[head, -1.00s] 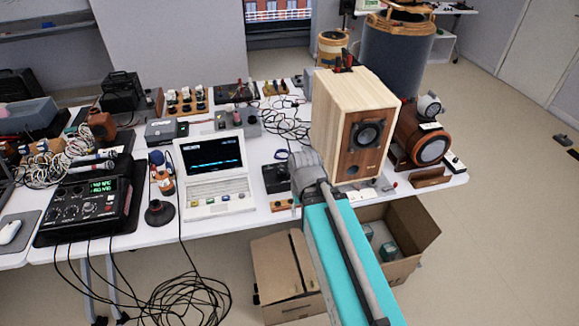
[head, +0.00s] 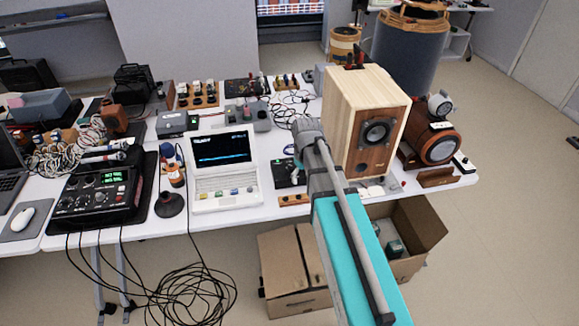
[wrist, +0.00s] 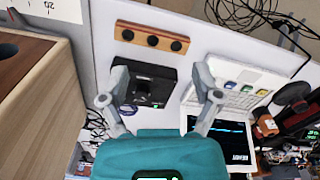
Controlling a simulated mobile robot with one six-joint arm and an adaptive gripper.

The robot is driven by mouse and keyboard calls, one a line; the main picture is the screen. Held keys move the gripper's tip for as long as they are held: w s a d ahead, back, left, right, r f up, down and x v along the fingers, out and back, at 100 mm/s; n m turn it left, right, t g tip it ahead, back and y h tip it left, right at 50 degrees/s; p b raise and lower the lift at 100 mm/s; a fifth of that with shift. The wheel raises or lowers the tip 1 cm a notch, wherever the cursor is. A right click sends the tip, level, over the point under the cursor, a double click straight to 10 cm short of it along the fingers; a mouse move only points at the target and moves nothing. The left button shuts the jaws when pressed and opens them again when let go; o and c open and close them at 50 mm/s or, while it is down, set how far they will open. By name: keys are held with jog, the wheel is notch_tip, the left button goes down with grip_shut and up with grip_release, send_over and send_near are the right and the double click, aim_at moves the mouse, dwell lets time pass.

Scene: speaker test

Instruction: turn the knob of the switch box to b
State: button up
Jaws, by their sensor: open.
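A black box (head: 287,174), which I take for the switch box, sits on the white table right of the white laptop, partly behind my arm in the head view. In the wrist view the black box (wrist: 145,88) lies between and beyond my fingers, with a dark round knob on its top. I cannot read its markings or where the knob points. My gripper (wrist: 160,94) is open and empty, its fingers spread apart. In the head view the end of my arm is over the table beside the wooden speaker, and the fingertips are hidden.
The wooden speaker (head: 365,120) stands tall close to the right of my arm. The white laptop (head: 222,165) is left of the box. A wooden strip with dark round parts (wrist: 152,38) lies near the box. Cardboard boxes (head: 292,272) stand on the floor in front.

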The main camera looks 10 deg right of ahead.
aim_at(293, 166)
jog(key=w+r+n+p, duration=0.1)
jog(key=w+n, duration=0.4)
jog(key=w, duration=1.2)
jog(key=shift+w+r, duration=0.15)
jog(key=shift+w, duration=0.25)
jog(key=shift+f, duration=0.2)
notch_tip(293, 166, down, 13)
jog(key=b, duration=1.3)
jog(key=shift+f+b, duration=0.2)
jog(key=shift+b, duration=0.15)
